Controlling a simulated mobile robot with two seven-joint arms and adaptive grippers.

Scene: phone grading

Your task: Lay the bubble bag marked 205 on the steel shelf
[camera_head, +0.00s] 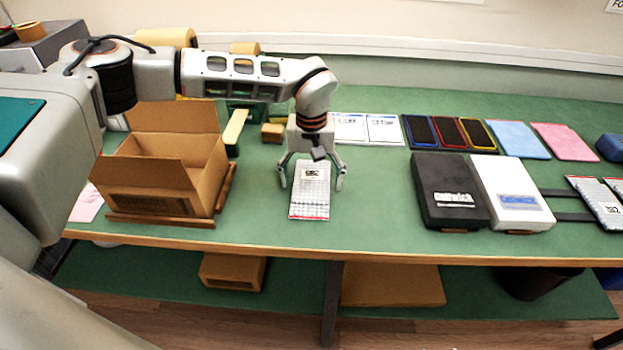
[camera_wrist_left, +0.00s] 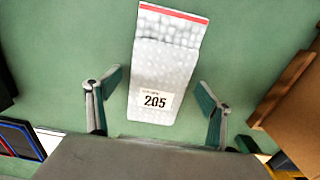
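The bubble bag marked 205 (camera_head: 311,200) lies flat on the green bench, a silvery pouch with a red strip along one end. In the left wrist view the bag (camera_wrist_left: 160,70) shows its white label reading 205. My left gripper (camera_head: 312,183) points down over the bag's label end. Its fingers are spread, one on each side of the bag, with green surface showing between each finger and the bag. In the left wrist view the open gripper (camera_wrist_left: 159,80) holds nothing. I cannot pick out the steel shelf for sure. My right gripper is not in view.
An open cardboard box (camera_head: 165,165) stands left of the bag. A black box (camera_head: 445,185) and a white box (camera_head: 515,200) lie to the right. Beyond them another bubble bag (camera_head: 598,204) lies near dark bars (camera_head: 565,193). Bench is clear between bag and black box.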

